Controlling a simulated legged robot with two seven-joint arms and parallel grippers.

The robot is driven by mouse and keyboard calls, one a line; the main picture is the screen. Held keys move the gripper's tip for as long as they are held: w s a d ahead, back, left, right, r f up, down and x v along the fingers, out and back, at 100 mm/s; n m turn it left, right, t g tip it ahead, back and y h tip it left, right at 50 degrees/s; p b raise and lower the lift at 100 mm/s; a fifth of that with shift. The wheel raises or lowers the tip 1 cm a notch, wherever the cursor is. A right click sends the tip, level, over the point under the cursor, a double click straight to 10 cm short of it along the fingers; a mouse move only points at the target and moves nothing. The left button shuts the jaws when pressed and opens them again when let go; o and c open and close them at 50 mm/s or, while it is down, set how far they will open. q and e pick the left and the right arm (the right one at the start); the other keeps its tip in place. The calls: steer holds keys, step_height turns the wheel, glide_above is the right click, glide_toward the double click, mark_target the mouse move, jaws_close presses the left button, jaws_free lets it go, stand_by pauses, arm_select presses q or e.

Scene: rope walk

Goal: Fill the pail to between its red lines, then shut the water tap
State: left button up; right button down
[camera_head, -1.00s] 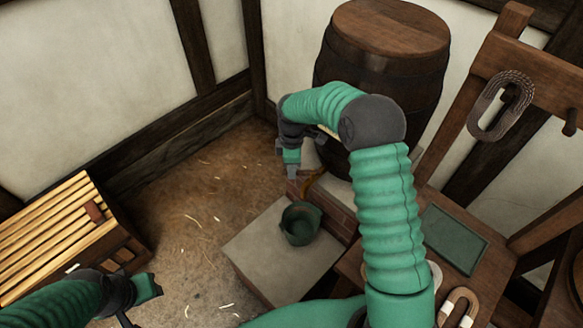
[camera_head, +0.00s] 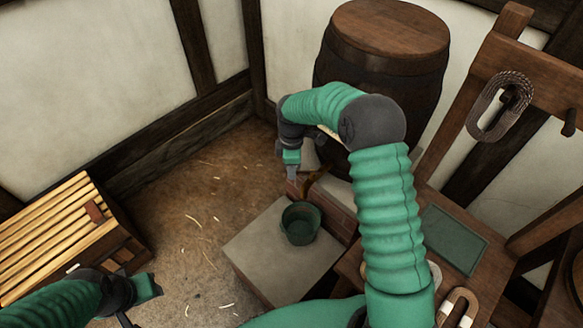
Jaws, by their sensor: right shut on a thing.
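A dark green pail (camera_head: 300,225) stands upright on a pale slab-topped block, below the tap. Its inside is dark; I cannot make out the water level or any red lines. The brass-coloured water tap (camera_head: 315,180) sticks out low at the front of the barrel (camera_head: 382,70) and is partly hidden by my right arm. My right gripper (camera_head: 293,173) points down beside the tap, above and behind the pail, and is shut on the tap's handle, which is mostly hidden. My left gripper (camera_head: 150,287) is at the lower left over the floor, far from the pail; its jaws are unclear.
The pale slab (camera_head: 262,250) has bare room left of the pail. A slatted wooden crate (camera_head: 60,235) stands at the left. A wooden bench with a green panel (camera_head: 453,238) and a post with a hanging rope coil (camera_head: 497,105) are at the right. Straw-strewn floor lies between.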

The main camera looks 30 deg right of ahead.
steer(key=n+p, duration=0.1)
steer(key=s+n+p, duration=0.1)
steer(key=n+p, duration=0.1)
steer(key=s+n+p, duration=0.1)
steer(key=p, duration=0.1)
steer(key=shift+s+a+n, duration=0.2)
steer(key=shift+a+n, duration=0.05)
steer(key=shift+n, duration=0.15)
steer(key=c, duration=1.4)
jaws_free()
step_height(320, 180, up, 17)
steer(key=shift+f+p, duration=0.1)
steer(key=shift+p, duration=0.85)
